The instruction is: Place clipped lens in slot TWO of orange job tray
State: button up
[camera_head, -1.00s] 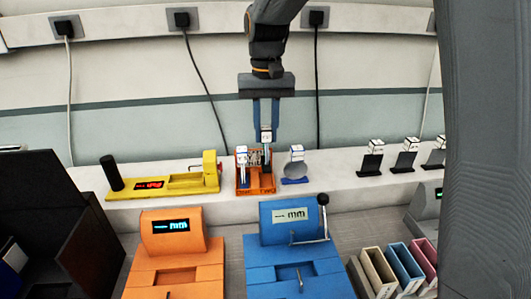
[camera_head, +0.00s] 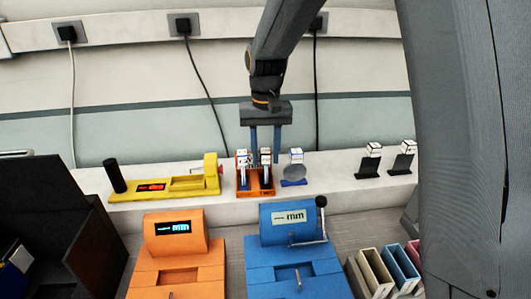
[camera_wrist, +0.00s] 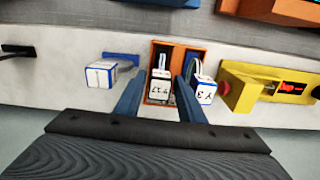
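The orange job tray (camera_head: 255,193) stands on the white ledge, with two clipped lenses upright in it. The clipped lens (camera_head: 265,157) in its right slot has a white clip reading about "Y 17" in the wrist view (camera_wrist: 160,84). The other clipped lens (camera_head: 242,157), marked "Y 3" in the wrist view (camera_wrist: 204,92), stands in the left slot. My gripper (camera_wrist: 160,80) is above the tray, its blue fingers on either side of the "Y 17" clip with a visible gap. The lens bottoms are partly hidden by the tray.
Another clipped lens (camera_head: 294,170) on a blue stand is close right of the tray. A yellow gauge (camera_head: 180,186) is at left. Orange (camera_head: 175,260) and blue (camera_head: 290,260) machines stand in front. Black stands (camera_head: 368,166) are farther right on the ledge.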

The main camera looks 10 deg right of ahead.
jog(key=shift+o, duration=0.3)
jog(key=shift+r, duration=0.1)
notch_tip(320, 180, up, 12)
jog(key=b, duration=0.3)
jog(key=shift+b, duration=0.4)
